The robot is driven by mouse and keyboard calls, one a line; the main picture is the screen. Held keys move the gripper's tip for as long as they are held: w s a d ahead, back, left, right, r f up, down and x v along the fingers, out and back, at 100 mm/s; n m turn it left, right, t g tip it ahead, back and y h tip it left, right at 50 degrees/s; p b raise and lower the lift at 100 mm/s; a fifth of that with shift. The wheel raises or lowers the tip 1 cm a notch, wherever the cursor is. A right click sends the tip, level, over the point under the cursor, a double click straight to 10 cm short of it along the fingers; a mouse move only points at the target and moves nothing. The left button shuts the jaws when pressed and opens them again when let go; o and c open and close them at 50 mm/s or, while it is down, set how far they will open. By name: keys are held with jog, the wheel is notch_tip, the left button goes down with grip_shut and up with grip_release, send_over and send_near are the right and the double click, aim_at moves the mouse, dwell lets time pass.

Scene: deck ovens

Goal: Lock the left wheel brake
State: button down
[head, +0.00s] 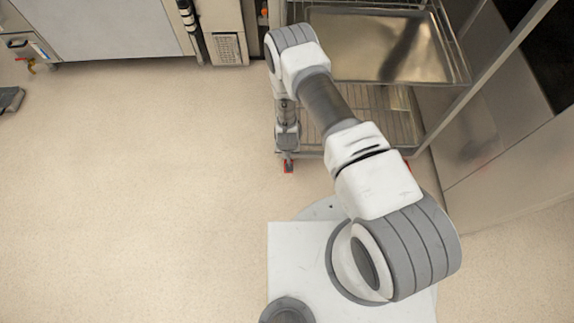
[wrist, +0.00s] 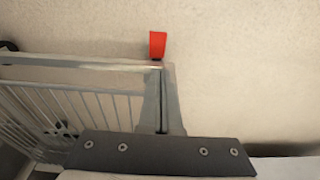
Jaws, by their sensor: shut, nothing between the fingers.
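The left wheel brake (head: 288,167) is a small red pedal at the foot of the rack's near left corner, low above the floor. In the wrist view the red pedal (wrist: 157,44) shows just beyond the rack's corner, ahead of my fingers. My gripper (head: 288,154) points down at this corner, with its tip very close to the pedal in the picture. In the wrist view my gripper (wrist: 162,75) is shut and empty. I cannot tell whether it touches the pedal. The wheel itself is hidden.
The wire rack (head: 332,146) holds a metal tray (head: 385,75) and stands right of my gripper. A second red pedal (head: 407,163) peeks out beside my arm. Ovens (head: 105,28) stand at the back left.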

jog(key=shift+f, duration=0.1)
jog(key=f+b, duration=0.2)
jog(key=f, duration=0.2)
jog(key=f+b, duration=0.2)
jog(key=f, duration=0.2)
jog(key=w+f+b, duration=0.1)
jog(key=f+b, duration=0.1)
jog(key=f, duration=0.2)
jog(key=shift+f, duration=0.3)
jog(key=shift+s+f, duration=0.2)
jog(key=shift+f, duration=0.25)
